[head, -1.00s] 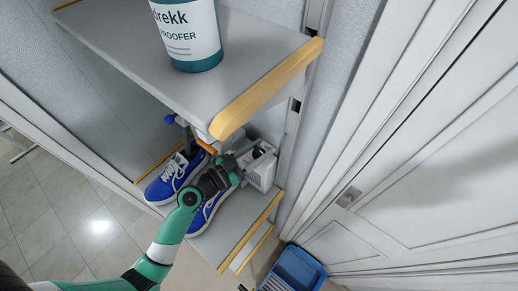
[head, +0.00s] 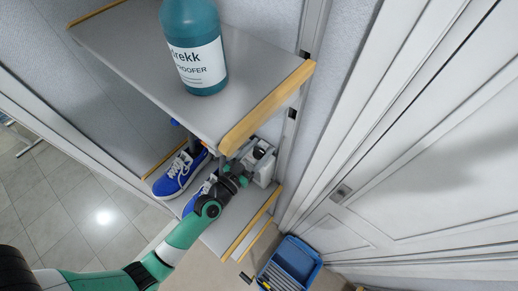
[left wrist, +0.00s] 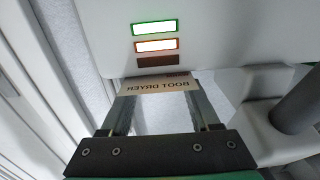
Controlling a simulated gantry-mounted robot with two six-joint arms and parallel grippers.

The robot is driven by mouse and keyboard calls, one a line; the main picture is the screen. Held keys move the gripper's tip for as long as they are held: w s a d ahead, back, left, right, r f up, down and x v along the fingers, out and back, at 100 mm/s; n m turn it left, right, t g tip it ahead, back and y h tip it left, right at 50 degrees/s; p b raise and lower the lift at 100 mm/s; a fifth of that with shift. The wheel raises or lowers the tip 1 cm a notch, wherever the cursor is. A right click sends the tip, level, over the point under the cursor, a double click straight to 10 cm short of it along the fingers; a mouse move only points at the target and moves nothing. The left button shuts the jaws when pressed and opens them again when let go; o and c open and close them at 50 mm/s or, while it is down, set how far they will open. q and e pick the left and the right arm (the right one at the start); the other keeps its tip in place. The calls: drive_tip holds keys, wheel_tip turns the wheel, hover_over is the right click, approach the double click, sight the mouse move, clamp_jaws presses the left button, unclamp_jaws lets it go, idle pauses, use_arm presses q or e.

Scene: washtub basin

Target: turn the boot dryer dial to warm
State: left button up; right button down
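The white boot dryer (head: 263,168) sits on the lower shelf beside blue sneakers. It fills the top of the left wrist view, with a BOOT DRYER label (left wrist: 157,86) that reads upside down. Above the label are a green-framed light (left wrist: 154,27), an orange-framed light (left wrist: 156,45) and a dark third strip. My left gripper (head: 243,170) is at the dryer's near face. In the left wrist view its two fingers (left wrist: 158,95) stand apart, with their tips by the label. I cannot make out the dial or its setting. My right gripper is not in view.
The upper shelf (head: 125,40), with a teal bottle (head: 195,50), overhangs the dryer closely. A blue sneaker (head: 180,174) stands left of my gripper. A blue basket (head: 290,265) is on the floor below. A white door (head: 420,130) is at the right.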

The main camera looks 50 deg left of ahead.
use_arm(q)
drive_tip(key=s+d+b, duration=0.2)
drive_tip(key=s+b, duration=0.1)
drive_tip(key=s, duration=0.8)
drive_tip(key=shift+s, duration=0.2)
